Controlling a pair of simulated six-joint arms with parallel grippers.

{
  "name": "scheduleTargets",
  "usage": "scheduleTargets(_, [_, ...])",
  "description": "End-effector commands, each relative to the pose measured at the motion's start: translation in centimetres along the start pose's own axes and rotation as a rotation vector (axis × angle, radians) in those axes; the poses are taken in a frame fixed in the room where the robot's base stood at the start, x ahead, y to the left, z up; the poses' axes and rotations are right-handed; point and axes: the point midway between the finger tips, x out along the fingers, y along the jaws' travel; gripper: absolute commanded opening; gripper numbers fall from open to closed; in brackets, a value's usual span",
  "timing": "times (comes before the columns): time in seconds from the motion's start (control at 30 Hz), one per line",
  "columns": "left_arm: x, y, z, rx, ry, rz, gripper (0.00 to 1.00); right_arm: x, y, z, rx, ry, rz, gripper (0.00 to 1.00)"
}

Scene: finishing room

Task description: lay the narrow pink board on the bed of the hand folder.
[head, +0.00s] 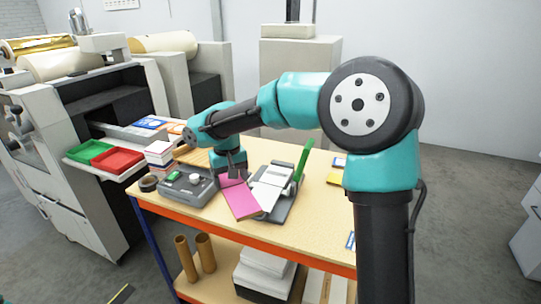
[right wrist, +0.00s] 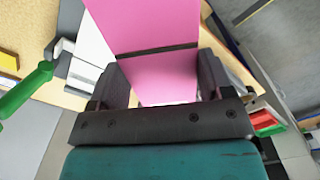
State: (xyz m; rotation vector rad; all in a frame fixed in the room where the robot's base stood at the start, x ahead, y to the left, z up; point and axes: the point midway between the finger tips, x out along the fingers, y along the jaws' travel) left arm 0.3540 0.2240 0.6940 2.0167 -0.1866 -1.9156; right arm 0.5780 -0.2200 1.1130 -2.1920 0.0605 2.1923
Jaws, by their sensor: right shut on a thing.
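The narrow pink board (head: 241,201) is held at its far end by my right gripper (head: 233,172), which is shut on it. In the right wrist view the board (right wrist: 145,28) runs out from between the fingers (right wrist: 160,85), with a dark line across it. The hand folder (head: 277,188) has a pale bed, a grey base and a raised green handle (head: 302,160). The board is at the folder's left side and overlaps its left edge in the head view; whether they touch I cannot tell. The green handle also shows in the right wrist view (right wrist: 28,88). My left gripper is out of view.
A grey device (head: 187,187) stands left of the board on the wooden table (head: 310,228), beside a dark tape roll (head: 148,183). Green and red trays (head: 117,160) are at the left machine. A yellow item (head: 335,176) lies right of the folder.

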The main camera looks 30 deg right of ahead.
Motion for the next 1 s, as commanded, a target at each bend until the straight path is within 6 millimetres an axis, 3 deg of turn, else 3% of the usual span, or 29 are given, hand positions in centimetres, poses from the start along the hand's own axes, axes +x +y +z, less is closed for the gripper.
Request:
scheduleTargets(0.17, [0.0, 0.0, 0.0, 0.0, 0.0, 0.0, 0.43, 0.4, 4.2, -3.2, 0.21, 0.0, -0.003, 0.49])
scheduleTargets(0.3, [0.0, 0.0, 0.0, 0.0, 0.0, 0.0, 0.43, 1.0, 9.2, -6.0, 0.449, -0.001, -0.004, 0.49])
scheduleTargets(0.53, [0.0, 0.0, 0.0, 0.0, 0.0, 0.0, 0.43, 1.9, 16.3, -8.8, 0.765, -0.001, -0.001, 0.49])
scheduleTargets(0.7, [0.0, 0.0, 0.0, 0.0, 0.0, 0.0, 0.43, 2.2, 18.1, -9.4, 0.843, -0.001, 0.0, 0.49])
scheduleTargets(1.0, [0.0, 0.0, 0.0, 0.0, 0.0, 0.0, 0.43, 2.2, 18.0, -9.4, 0.844, 0.0, 0.0, 0.49])
